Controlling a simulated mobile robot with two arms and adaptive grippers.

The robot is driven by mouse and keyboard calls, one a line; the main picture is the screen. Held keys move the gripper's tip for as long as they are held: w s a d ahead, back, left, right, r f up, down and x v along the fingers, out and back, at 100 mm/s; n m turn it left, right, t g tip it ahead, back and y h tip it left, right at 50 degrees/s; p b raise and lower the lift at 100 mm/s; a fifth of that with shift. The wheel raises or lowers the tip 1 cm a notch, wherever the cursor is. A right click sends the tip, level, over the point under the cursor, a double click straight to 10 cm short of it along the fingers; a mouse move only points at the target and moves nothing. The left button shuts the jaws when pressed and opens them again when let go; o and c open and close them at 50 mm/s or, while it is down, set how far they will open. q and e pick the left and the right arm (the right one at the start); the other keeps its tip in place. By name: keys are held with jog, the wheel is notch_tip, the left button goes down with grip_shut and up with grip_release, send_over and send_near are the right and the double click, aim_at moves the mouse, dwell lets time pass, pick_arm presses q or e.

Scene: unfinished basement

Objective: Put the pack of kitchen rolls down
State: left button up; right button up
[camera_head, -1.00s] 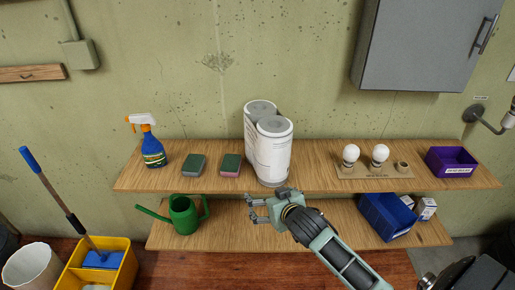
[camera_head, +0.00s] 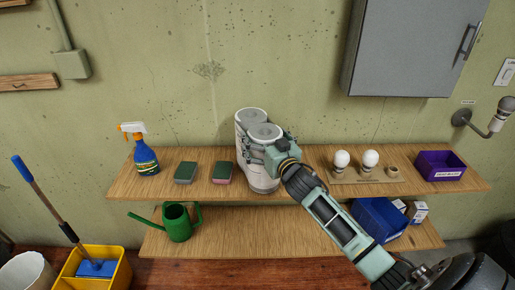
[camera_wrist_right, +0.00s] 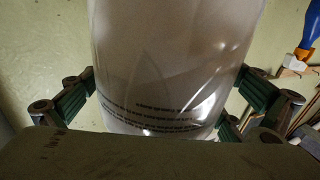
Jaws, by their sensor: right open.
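The pack of kitchen rolls (camera_head: 262,178), white rolls in clear wrap, stands upright on the upper wooden shelf (camera_head: 313,186), near its front edge. My right gripper (camera_head: 263,150) is at the upper part of the pack, coming from the right. In the right wrist view the pack (camera_wrist_right: 175,60) fills the middle, with the open green-padded fingers (camera_wrist_right: 168,98) on its left and right sides. Gaps show beside parts of the fingers; contact is hard to tell. My left gripper is not in view.
Left of the pack are two sponges (camera_head: 223,172) (camera_head: 185,172) and a spray bottle (camera_head: 145,158). On the right are a bulb holder (camera_head: 371,179) and a purple bin (camera_head: 440,173). Below are a watering can (camera_head: 178,224) and a blue bin (camera_head: 380,219). A grey cabinet (camera_head: 408,50) hangs above.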

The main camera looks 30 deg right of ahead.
jog(key=shift+w+d+f, duration=0.1)
jog(key=shift+w+d, duration=0.05)
jog(key=shift+w, duration=1.1)
jog(key=shift+c, duration=0.4)
jog(key=shift+s, duration=0.1)
jog(key=shift+c, duration=0.9)
jog(key=c, duration=1.5)
jog(key=shift+c, duration=0.7)
jog(key=shift+r, duration=0.2)
